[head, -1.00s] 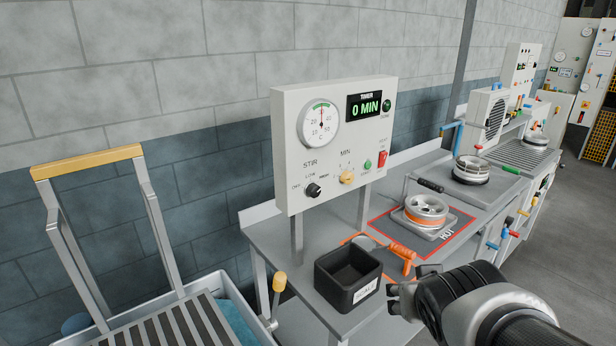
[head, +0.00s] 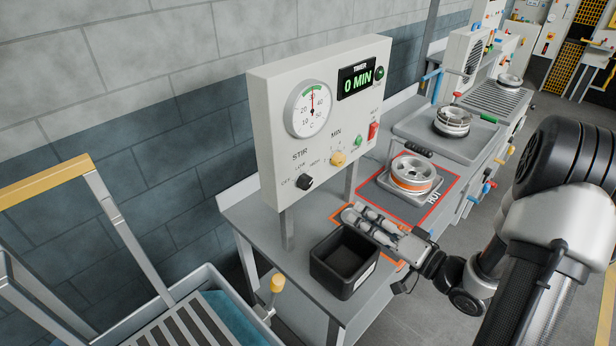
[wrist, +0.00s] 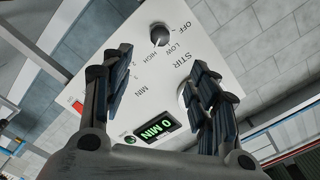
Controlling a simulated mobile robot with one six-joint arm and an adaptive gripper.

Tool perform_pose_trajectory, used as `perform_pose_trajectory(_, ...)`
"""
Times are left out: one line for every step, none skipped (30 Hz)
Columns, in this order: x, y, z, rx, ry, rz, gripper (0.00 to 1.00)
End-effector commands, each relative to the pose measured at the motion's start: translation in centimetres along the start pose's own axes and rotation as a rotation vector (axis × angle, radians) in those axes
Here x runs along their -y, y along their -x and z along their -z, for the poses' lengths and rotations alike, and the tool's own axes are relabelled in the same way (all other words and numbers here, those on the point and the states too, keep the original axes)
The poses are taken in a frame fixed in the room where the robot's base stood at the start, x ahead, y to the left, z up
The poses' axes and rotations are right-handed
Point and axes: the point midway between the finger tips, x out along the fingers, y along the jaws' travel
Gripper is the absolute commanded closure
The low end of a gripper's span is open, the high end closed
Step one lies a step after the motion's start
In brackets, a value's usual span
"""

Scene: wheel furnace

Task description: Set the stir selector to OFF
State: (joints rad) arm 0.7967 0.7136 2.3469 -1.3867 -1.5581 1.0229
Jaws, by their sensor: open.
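The stir selector is a small dark knob (head: 305,183) on the lower left of the white control panel (head: 270,120). OFF, LOW and HIGH are printed around it; I cannot tell surely which mark it points at. In the wrist view the knob (wrist: 160,35) shows at the top, beyond the fingertips. My gripper (head: 352,215) is open and empty, below and to the right of the knob, above the bench near the black bin. It is apart from the panel. In the wrist view its two fingers (wrist: 163,68) stand spread, with the panel between and beyond them.
A black open bin (head: 343,262) stands on the bench below the panel. A wheel (head: 412,172) sits on the red-edged HOT area to the right. The panel also carries a dial (head: 308,108), a timer display (head: 356,80), a yellow MIN knob (head: 338,158) and a red switch (head: 373,130).

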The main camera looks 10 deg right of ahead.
Motion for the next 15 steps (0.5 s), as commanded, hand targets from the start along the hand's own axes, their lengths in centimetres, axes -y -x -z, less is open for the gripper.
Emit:
perform_pose_trajectory(0.0,-0.6,-0.1,0.003,0.002,0.003,0.46)
perform_pose_trajectory(0.0,-1.0,-0.1,0.004,0.003,0.003,0.46)
perform_pose_trajectory(0.0,-1.7,-0.1,0.005,0.003,0.003,0.46)
perform_pose_trajectory(0.1,-2.2,-0.2,0.005,0.004,0.004,0.46)
perform_pose_trajectory(0.1,-2.8,-0.2,0.006,0.004,0.005,0.46)
perform_pose_trajectory(0.0,-3.7,-0.2,0.006,0.005,0.004,0.46)
perform_pose_trajectory(0.0,-4.4,-0.2,0.006,0.005,0.004,0.46)
perform_pose_trajectory(0.0,-5.0,-0.2,0.007,0.006,0.004,0.46)
perform_pose_trajectory(0.1,-5.9,-0.2,0.006,0.006,0.004,0.46)
perform_pose_trajectory(0.0,-6.6,-0.2,0.006,0.006,0.003,0.46)
perform_pose_trajectory(0.0,-7.3,-0.2,0.006,0.006,0.003,0.46)
perform_pose_trajectory(0.1,-8.2,-0.2,0.006,0.006,0.004,0.46)
perform_pose_trajectory(0.1,-8.8,-0.2,0.006,0.007,0.004,0.46)
perform_pose_trajectory(0.0,-9.5,-0.2,0.005,0.007,0.002,0.46)
perform_pose_trajectory(0.0,-10.4,-0.2,0.006,0.006,0.002,0.46)
